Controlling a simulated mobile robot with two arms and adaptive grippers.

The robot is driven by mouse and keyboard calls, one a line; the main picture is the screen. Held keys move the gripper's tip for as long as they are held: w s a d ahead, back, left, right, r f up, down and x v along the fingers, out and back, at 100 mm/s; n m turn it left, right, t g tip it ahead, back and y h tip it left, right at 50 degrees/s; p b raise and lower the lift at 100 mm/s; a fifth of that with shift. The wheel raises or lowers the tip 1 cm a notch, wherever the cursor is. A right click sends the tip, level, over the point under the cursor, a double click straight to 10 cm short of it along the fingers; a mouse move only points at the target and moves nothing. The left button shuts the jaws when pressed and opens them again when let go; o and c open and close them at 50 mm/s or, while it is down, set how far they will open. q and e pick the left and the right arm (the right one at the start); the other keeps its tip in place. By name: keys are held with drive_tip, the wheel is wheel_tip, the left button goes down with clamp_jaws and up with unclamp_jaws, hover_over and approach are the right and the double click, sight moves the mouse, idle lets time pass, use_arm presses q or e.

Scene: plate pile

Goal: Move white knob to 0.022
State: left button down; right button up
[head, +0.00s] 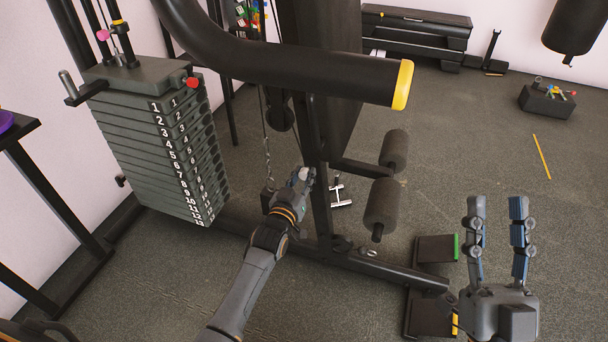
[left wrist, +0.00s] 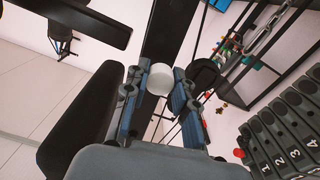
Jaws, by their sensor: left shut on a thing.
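The white knob (left wrist: 160,79) shows in the left wrist view between the two fingers of my left gripper (left wrist: 160,97). The fingers are shut on it, one on each side, and its rounded white top stands clear between the fingertips. In the head view my left gripper (head: 301,181) is at the upright post of the weight machine, and only a small light part of the knob (head: 303,173) shows there. My right gripper (head: 496,212) is at the lower right of the head view, fingers pointing up, apart and empty.
The numbered weight stack (head: 158,140) stands left of my left arm, with a red knob (head: 192,82) at its top. A thick black bar with a yellow end (head: 401,85) crosses above. Foam rollers (head: 383,203) are right of the post. Floor at the right is mostly clear.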

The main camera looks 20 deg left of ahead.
use_arm(q)
drive_tip(key=shift+s+f, duration=0.1)
drive_tip(key=shift+f, duration=0.1)
drive_tip(key=c, duration=1.3)
unclamp_jaws()
drive_tip(key=shift+o, duration=1.3)
drive_tip(key=shift+s+r, duration=0.1)
drive_tip(key=shift+r, duration=0.05)
drive_tip(key=s, duration=1.2)
drive_tip(key=shift+a, duration=0.25)
